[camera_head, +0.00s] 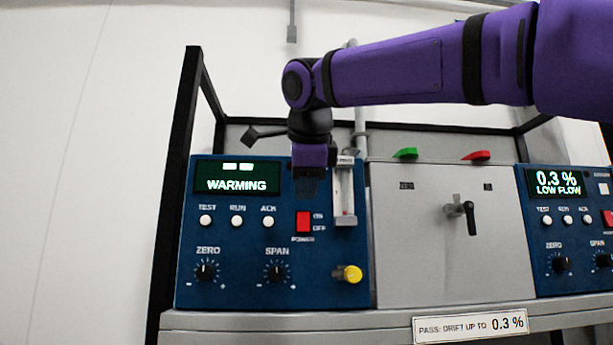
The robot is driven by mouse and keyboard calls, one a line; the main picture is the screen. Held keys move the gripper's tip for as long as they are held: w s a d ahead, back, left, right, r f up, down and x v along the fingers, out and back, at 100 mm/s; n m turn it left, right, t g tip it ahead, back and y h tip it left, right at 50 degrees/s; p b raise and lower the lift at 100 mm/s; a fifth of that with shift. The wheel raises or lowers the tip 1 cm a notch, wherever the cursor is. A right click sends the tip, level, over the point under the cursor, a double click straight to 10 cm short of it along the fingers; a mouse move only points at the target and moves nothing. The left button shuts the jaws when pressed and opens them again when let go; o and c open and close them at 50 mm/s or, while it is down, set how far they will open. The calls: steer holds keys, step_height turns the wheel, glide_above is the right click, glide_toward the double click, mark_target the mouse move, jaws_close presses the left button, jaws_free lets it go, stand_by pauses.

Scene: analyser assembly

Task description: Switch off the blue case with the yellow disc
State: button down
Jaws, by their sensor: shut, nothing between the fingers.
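The blue case with the yellow disc (190,270) stands at the left on a grey shelf. Its yellow disc (352,274) is at its lower right. Its dark display (237,178) reads "WARMING". Its red power switch (303,222) sits below my gripper, with "ON" and "OFF" marked to its right and "POWER" beneath. I cannot tell for sure which way the switch is tipped. My gripper (308,192) points down in front of the case, just above the switch. It is shut and empty. Its fingertips are dark and hard to make out; I cannot tell whether they touch the panel.
Right of my gripper is a flow tube (345,195). White buttons (237,221) and two knobs (277,273) are on the same case. A grey cabinet (420,260) with a black handle (469,215) stands beside it. A second blue case (540,285) at right reads "0.3 % LOW FLOW".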

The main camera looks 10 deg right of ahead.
mark_target(302, 229)
steer(key=x, duration=0.2)
steer(key=w+r+x, duration=0.1)
steer(key=x, duration=0.5)
steer(key=shift+w+r, duration=0.15)
steer(key=shift+w, duration=0.5)
steer(key=shift+w, duration=0.2)
